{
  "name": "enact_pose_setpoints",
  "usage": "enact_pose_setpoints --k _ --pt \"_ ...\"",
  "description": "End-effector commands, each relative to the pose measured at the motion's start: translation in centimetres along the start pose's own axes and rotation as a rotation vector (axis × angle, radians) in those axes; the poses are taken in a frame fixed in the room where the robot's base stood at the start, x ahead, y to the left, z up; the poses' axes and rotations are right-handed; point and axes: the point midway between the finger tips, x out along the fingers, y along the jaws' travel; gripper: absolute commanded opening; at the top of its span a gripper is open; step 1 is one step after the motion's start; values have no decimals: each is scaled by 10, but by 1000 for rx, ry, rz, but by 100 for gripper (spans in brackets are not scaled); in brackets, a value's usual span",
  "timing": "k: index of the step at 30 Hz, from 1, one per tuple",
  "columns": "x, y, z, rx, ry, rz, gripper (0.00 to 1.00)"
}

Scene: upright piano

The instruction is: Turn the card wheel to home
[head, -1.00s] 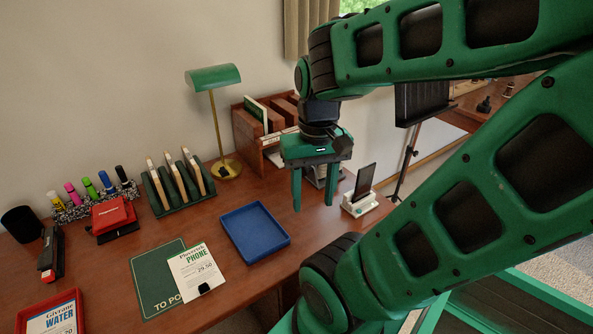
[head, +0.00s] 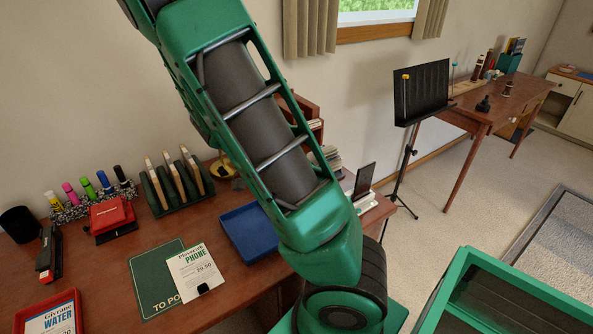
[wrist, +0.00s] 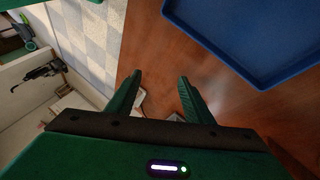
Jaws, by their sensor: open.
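My gripper (wrist: 160,80) shows in the wrist view with its two green fingers apart and nothing between them. It points down at the brown desk near the blue tray. In the head view my green arm hides it. I cannot clearly pick out the card wheel. A fanned group of pale cards (head: 333,158), which may be part of it, shows in the head view just right of my arm, partly hidden. In the wrist view small pale shapes lie beyond the fingers, too unclear to name.
The blue tray (head: 246,232) lies on the desk (head: 110,275), left of my arm; it also shows in the wrist view (wrist: 250,65). A phone on a white stand (head: 364,182) is near the desk's right end. A music stand (head: 421,95) stands beyond.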

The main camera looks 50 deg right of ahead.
Motion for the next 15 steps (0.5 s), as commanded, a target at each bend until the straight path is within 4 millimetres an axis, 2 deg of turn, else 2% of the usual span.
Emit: enact_pose_setpoints --k 4,8,15 --pt "1 -21 -15 138 170 34 47" --pt "-7 -40 -31 263 328 22 47" --pt "-39 -70 -52 451 588 -75 47"
